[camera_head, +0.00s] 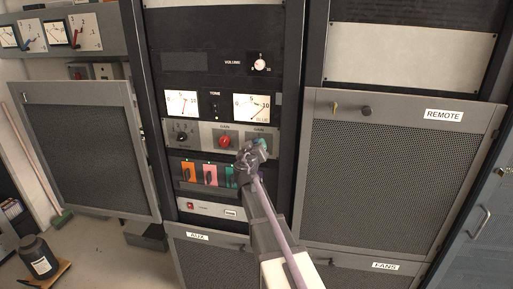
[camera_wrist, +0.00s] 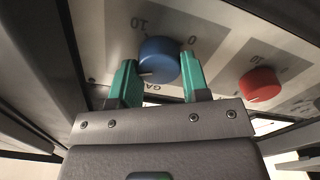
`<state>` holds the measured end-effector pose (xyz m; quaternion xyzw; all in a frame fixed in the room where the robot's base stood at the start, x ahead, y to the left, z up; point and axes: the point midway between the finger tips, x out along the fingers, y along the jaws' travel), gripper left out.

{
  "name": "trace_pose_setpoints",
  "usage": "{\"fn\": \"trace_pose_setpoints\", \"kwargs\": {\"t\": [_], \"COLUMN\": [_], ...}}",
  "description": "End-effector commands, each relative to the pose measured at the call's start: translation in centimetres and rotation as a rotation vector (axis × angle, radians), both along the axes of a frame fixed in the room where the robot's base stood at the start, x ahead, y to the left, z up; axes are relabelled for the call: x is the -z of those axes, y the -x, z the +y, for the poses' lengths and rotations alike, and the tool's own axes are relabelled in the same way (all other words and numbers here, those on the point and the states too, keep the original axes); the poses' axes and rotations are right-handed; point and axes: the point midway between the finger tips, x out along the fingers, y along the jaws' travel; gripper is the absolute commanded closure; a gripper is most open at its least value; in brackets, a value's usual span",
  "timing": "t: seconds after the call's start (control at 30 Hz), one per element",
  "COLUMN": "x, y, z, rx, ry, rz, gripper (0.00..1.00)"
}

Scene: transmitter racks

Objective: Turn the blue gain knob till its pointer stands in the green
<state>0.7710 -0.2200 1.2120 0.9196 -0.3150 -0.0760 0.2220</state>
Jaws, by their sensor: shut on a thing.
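The blue gain knob (camera_wrist: 159,57) is between my gripper's two green fingers (camera_wrist: 160,72) in the wrist view, with a finger on each side. My gripper is shut on it. A pale pointer line shows on the knob's side, toward the lower left. The panel around it carries a 10 at upper left and a 0 at upper right. I cannot make out a green zone on its scale. In the head view my gripper (camera_head: 257,146) is at the right end of the gain panel (camera_head: 240,131) and mostly hides the blue knob.
A red gain knob (camera_wrist: 260,84) is beside my right-hand finger in the wrist view. A black knob (camera_head: 182,137) is further left on the panel. Two meters (camera_head: 182,104) (camera_head: 252,107) are above, and several coloured modules (camera_head: 210,174) below. A REMOTE mesh door (camera_head: 395,180) stands right.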

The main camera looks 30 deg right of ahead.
Motion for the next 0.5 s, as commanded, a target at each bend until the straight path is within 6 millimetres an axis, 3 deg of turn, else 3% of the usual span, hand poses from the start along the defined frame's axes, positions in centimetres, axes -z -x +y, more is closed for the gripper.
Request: {"fn": "trace_pose_setpoints", "kwargs": {"t": [0.5], "x": [0.16], "y": [-0.05], "z": [0.13], "rx": [0.000], "ry": [0.368], "rz": [0.287], "gripper": [0.81]}}
